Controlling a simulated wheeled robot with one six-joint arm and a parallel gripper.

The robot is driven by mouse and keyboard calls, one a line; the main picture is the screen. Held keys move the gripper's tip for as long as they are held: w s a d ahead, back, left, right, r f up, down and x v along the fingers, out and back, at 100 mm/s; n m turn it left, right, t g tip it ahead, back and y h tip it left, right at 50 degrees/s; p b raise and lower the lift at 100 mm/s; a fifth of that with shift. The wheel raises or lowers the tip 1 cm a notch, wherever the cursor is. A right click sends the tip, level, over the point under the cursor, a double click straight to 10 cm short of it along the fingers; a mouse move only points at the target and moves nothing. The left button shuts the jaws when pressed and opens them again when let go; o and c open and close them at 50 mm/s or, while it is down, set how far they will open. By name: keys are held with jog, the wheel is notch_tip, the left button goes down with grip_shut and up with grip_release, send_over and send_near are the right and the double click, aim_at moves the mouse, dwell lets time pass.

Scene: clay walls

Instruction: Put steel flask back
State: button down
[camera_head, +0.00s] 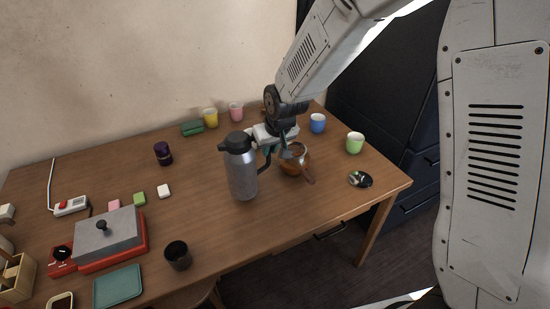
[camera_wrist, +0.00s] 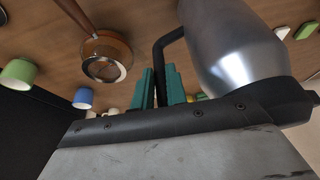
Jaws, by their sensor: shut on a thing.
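The steel flask (camera_head: 242,172) is a silver jug with a black lid and black handle, upright near the middle of the wooden table. My gripper (camera_head: 270,150) is at its right side, shut on the black handle. In the wrist view the teal fingers of my gripper (camera_wrist: 160,90) close around the handle, and the flask's shiny body (camera_wrist: 232,45) fills the upper right. I cannot tell whether its base touches the table.
A brown glass pot with a wooden handle (camera_head: 295,165) stands close right of the flask. A dark cup (camera_head: 178,255) is at the front. Blue (camera_head: 317,123) and green (camera_head: 355,143) cups stand right. A red-based grey-lidded cooker (camera_head: 108,237) is left.

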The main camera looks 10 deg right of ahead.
jog(key=shift+w+a, duration=0.1)
jog(key=shift+w, duration=0.65)
jog(key=shift+w+f, duration=0.2)
jog(key=shift+f, duration=1.55)
jog(key=c, duration=1.4)
grip_release()
jog(key=shift+s+f, duration=0.1)
jog(key=shift+f, duration=0.1)
